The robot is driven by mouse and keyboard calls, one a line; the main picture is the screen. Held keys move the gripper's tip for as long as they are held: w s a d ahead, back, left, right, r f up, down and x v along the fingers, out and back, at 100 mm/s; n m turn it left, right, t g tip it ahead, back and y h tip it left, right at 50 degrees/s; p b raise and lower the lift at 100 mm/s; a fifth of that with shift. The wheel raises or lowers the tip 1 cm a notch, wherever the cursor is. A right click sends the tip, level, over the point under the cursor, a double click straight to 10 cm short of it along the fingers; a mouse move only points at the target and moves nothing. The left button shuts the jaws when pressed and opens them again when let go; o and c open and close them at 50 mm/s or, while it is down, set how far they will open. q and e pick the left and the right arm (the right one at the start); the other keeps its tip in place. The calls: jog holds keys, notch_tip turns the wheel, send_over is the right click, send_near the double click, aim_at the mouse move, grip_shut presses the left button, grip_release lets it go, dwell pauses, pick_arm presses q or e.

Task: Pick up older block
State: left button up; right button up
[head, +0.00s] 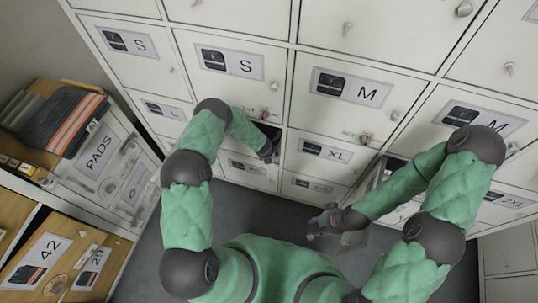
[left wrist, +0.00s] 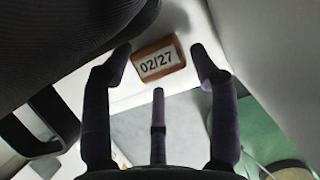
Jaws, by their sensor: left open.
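A small orange-brown block with a white label reading 02/27 (left wrist: 158,60) shows in the left wrist view, on or in front of a pale surface. My left gripper (left wrist: 160,75) is open. Two of its fingertips lie on either side of the block in the picture, and a third finger is below it; I cannot tell whether any touch it. In the head view my left gripper (head: 267,151) is at a dark locker opening below an S door, and the block is hidden there. My right gripper (head: 326,222) hangs over the grey floor; its fingers are too small to judge.
White lockers (head: 225,62) with size labels fill the back. An open locker door (head: 377,178) stands near my right forearm. A shelf unit (head: 100,165) marked PADS at left holds a dark bundle with orange stripes (head: 65,122). Dark material crowds the left wrist view's upper left.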

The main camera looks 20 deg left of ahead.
pick_arm(q)
jog(key=shift+w+f, duration=0.2)
jog(key=shift+f, duration=0.15)
jog(key=shift+r, duration=0.1)
jog(key=c, duration=0.8)
jog(key=shift+s, duration=0.1)
